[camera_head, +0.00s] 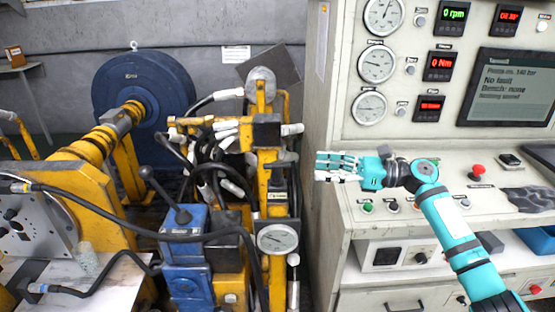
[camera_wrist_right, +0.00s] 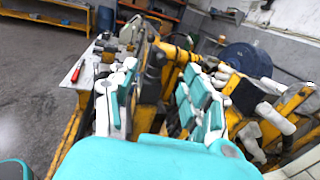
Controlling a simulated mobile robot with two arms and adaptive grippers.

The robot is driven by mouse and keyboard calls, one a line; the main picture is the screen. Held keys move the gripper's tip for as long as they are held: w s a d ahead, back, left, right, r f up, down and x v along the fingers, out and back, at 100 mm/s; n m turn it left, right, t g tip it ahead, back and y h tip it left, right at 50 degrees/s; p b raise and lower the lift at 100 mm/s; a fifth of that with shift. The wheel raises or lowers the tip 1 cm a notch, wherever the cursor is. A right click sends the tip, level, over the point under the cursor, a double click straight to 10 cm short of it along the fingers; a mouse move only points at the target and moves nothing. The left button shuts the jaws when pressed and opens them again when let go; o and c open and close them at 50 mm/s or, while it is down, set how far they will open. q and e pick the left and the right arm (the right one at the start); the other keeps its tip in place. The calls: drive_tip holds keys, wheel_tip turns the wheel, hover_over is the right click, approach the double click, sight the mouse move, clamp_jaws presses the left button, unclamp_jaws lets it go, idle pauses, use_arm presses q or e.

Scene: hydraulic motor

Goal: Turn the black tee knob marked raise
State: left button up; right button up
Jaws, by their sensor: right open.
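The black tee knob marked raise cannot be told for certain, because no "raise" label is readable. Several small controls (camera_head: 394,206) sit along the front of the console desk, and a black control (camera_head: 510,160) sits at its back right. My right gripper (camera_head: 322,168) is teal with white fingertips. It is open and empty, pointing left above the console's left edge, apart from these controls. In the right wrist view its fingers (camera_wrist_right: 160,92) stand apart, with the yellow machinery beyond them. My left gripper is not in view.
The yellow hydraulic rig (camera_head: 268,195) with hoses and a gauge (camera_head: 277,239) stands left of the console. A blue valve block (camera_head: 187,255) with a lever is in front. A red mushroom button (camera_head: 477,172) rises from the desk. Gauges and displays line the upright panel (camera_head: 410,110).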

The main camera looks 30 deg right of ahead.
sight(283, 164)
drive_tip(key=p+x, duration=0.2)
drive_tip(key=x, duration=0.8)
drive_tip(key=shift+r+p, duration=0.1)
drive_tip(key=shift+p, duration=0.25)
drive_tip(key=shift+x, duration=0.75)
drive_tip(key=shift+c, duration=0.4)
clamp_jaws()
